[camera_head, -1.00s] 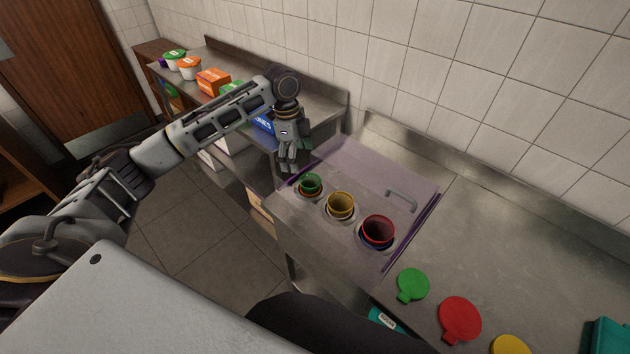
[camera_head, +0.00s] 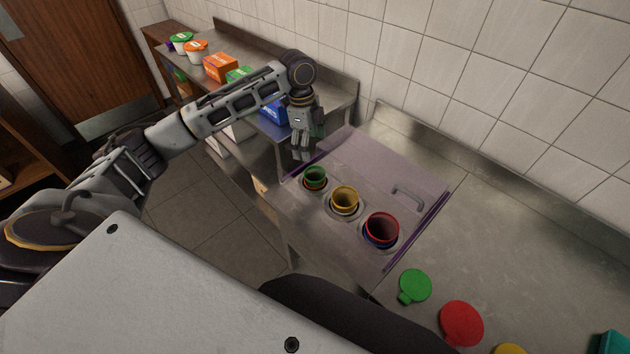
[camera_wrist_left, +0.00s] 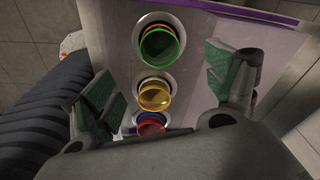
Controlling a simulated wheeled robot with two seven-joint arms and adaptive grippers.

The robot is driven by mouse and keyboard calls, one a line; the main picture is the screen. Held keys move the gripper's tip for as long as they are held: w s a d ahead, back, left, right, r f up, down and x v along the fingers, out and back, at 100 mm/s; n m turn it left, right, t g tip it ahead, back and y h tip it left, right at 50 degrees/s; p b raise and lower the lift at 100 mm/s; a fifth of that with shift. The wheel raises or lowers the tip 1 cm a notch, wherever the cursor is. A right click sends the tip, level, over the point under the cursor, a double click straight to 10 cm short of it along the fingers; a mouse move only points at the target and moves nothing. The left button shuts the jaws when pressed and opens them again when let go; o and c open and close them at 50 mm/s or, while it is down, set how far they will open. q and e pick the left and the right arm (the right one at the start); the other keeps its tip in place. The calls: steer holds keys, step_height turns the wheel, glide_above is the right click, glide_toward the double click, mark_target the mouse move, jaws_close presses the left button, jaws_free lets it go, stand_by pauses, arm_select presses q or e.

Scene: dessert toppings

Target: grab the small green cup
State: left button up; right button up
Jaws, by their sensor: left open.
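The small green cup (camera_head: 315,177) stands in the left hole of the row in the counter, in the head view. In the left wrist view the green cup (camera_wrist_left: 160,48) is at the top centre, in a round metal-rimmed hole. My left gripper (camera_head: 302,157) hangs fingers down just above and slightly left of the green cup. Its two green-padded fingers show wide apart in the wrist view, with nothing between them touching. The cup stands apart from both fingers. My right gripper is not in view.
A yellow cup (camera_head: 344,199) and a red cup (camera_head: 382,229) stand in the row beside the green one. A clear purple-edged cover (camera_head: 395,170) with a handle lies behind them. Green (camera_head: 415,286) and red (camera_head: 461,323) lids lie on the right counter.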

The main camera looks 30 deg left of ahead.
arm_select(q)
glide_toward(315, 174)
steer(key=s+d, duration=0.2)
steer(key=s, duration=0.1)
steer(key=shift+w+a+f, duration=0.1)
steer(key=shift+w+f, duration=0.05)
steer(key=shift+f, duration=0.25)
steer(key=shift+w+a+f, duration=0.1)
steer(key=shift+f, duration=0.3)
steer(key=shift+f+p, duration=0.1)
steer(key=shift+p, duration=0.2)
steer(key=shift+d+f+p, duration=0.2)
steer(key=shift+f+p, duration=0.05)
steer(key=shift+f, duration=0.7)
steer(key=shift+d+f+p, duration=0.15)
steer(key=shift+f+p, duration=0.05)
steer(key=shift+f, duration=1.35)
steer(key=shift+c, duration=0.3)
steer(key=c, duration=0.8)
